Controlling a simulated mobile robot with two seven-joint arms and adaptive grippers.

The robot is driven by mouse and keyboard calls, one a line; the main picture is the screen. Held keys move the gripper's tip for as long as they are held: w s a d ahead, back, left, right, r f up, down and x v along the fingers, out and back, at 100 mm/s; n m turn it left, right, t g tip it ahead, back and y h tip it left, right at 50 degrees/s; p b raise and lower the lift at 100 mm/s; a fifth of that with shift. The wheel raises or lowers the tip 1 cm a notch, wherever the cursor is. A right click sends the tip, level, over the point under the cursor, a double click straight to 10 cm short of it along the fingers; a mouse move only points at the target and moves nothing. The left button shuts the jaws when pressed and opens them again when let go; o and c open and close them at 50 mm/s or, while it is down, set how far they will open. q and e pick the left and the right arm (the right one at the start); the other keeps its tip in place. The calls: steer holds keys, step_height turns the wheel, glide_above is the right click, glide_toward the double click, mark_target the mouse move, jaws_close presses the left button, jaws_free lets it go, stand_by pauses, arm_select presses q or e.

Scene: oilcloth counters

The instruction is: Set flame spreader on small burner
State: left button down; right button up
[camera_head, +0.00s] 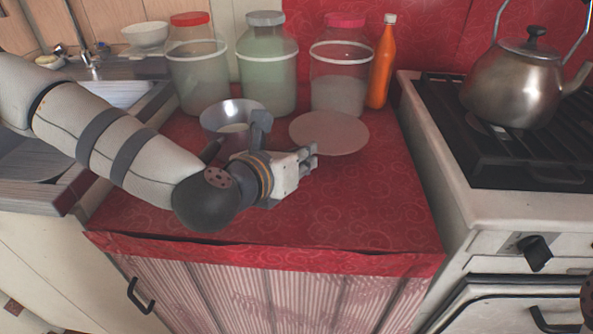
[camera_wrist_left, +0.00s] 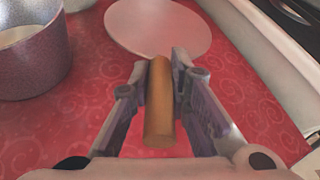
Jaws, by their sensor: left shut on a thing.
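The flame spreader is a flat, round, pale pinkish disc (camera_head: 329,133) with a wooden handle (camera_wrist_left: 160,105). The disc also shows at the top of the left wrist view (camera_wrist_left: 158,27). My left gripper (camera_head: 311,158) is shut on the handle, which lies between its two fingers in the left wrist view. The disc is level, over the red counter; I cannot tell whether it touches the cloth. The stove (camera_head: 460,198) is at the right with a black grate (camera_head: 450,120). The small burner is not clearly visible. My right gripper is not in view.
A steel kettle (camera_head: 513,88) stands on the grate. Three lidded jars, including a green one (camera_head: 267,70), and an orange bottle (camera_head: 382,65) line the back. A metal pot (camera_head: 215,118) is left of the disc. The front of the red counter (camera_head: 350,215) is clear.

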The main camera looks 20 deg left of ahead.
arm_select(q)
steer(key=f, duration=0.3)
steer(key=a+f+b, duration=0.1)
steer(key=shift+w+f, duration=0.2)
steer(key=shift+w, duration=0.2)
steer(key=shift+r, duration=0.1)
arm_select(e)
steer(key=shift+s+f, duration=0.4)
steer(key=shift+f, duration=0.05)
arm_select(q)
steer(key=c, duration=1.9)
jaws_free()
steer(key=shift+f, duration=0.25)
steer(key=shift+c, duration=0.2)
steer(key=o, duration=0.4)
steer(key=shift+r, duration=0.1)
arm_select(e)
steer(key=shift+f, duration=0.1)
